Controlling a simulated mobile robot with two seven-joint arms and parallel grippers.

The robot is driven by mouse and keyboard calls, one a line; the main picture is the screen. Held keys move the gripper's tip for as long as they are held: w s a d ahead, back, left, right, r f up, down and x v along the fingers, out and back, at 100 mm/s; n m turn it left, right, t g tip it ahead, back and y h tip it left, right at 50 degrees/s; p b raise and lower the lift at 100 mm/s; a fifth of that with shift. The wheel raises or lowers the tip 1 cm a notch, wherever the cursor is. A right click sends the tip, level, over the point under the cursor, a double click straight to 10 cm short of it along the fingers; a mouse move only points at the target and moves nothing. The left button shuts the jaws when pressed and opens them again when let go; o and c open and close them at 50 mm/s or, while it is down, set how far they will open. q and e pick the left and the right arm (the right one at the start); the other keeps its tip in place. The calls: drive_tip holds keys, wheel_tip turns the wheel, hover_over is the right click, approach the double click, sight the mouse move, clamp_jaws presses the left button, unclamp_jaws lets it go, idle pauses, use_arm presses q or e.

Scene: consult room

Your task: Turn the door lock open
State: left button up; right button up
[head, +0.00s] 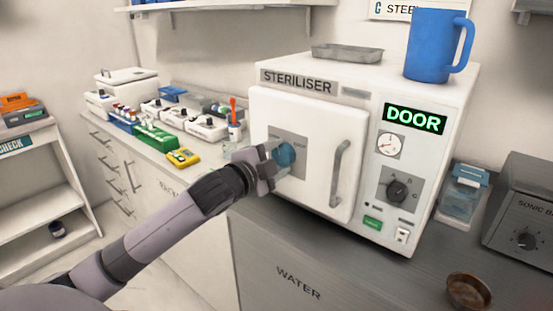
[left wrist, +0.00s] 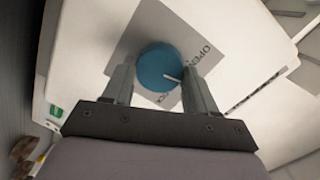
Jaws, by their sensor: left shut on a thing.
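The door lock is a round blue knob (head: 285,154) on a grey plate (head: 299,171) on the front of the white steriliser door (head: 325,120). My left gripper (head: 272,163) is shut on this knob, reaching it from the left. In the left wrist view the knob (left wrist: 159,67) sits between the two fingers (left wrist: 160,85). A white mark on the knob points right and slightly down, and the word OPEN shows on the plate to its right. The other lettering is partly hidden by the fingers. The door is closed. My right gripper is not in view.
A door handle (head: 341,175) stands out right of the knob. A lit DOOR sign (head: 415,118), gauge and dial are on the right panel. A blue mug (head: 428,46) and metal tray (head: 347,53) stand on top. A brown bowl (head: 468,291) is on the counter.

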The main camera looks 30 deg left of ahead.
use_arm(q)
drive_tip(key=n+h, duration=0.1)
drive_tip(key=n, duration=0.4)
drive_tip(key=shift+a, duration=0.1)
drive_tip(key=shift+n, duration=0.5)
drive_tip(key=o, duration=1.1)
drive_tip(key=shift+c, duration=0.2)
drive_tip(key=shift+s, duration=0.15)
drive_tip(key=s+r+b, duration=0.1)
drive_tip(key=s, duration=0.5)
drive_tip(key=shift+s+a, duration=0.25)
drive_tip(key=shift+s, duration=0.15)
